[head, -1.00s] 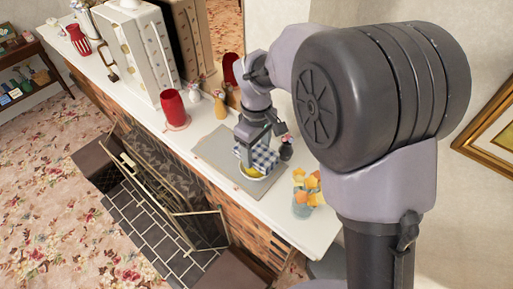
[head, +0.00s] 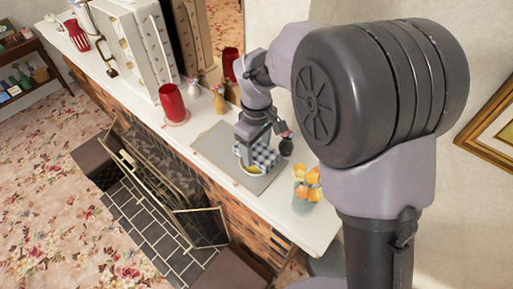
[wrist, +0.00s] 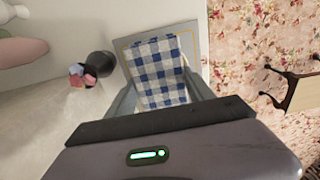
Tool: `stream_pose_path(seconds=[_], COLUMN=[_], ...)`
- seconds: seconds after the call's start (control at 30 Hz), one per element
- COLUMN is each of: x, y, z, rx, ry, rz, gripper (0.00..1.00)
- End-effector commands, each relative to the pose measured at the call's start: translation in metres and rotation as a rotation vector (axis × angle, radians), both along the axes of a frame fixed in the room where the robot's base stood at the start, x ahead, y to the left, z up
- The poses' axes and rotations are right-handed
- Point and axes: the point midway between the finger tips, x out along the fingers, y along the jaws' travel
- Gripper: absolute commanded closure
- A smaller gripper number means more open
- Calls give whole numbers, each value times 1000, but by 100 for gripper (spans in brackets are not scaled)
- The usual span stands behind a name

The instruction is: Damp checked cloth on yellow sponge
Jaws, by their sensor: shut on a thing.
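The blue-and-white checked cloth (head: 266,155) is held in my gripper (head: 246,155), over a grey mat on the mantel shelf. In the wrist view the cloth (wrist: 158,72) spreads between the two fingers of my gripper (wrist: 160,95), which are shut on it. A yellow thing, likely the sponge (head: 250,169), shows just below the cloth in a pale dish. The cloth and gripper hide most of it. I cannot tell whether the cloth touches it. The wrist view does not show the sponge.
The grey mat (head: 211,143) lies on the white shelf (head: 180,133). A dark vase (head: 286,146) stands close right of the cloth, and a glass of orange flowers (head: 305,188) stands nearer the shelf's end. A red vase (head: 170,102) stands left. The shelf's front edge drops to the fireplace.

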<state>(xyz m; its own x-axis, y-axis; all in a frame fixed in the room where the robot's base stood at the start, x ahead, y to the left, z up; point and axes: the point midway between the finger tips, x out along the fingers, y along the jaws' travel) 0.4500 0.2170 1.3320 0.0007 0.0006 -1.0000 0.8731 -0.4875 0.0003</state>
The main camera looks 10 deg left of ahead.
Motion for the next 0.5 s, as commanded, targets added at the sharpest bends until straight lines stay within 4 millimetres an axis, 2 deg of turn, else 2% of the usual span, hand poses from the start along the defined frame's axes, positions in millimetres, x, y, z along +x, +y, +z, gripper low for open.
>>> stream_pose_path(seconds=[0.5], x=[0], y=[0], z=[-7], rx=[0], ry=[0], rz=[0], gripper=[71])
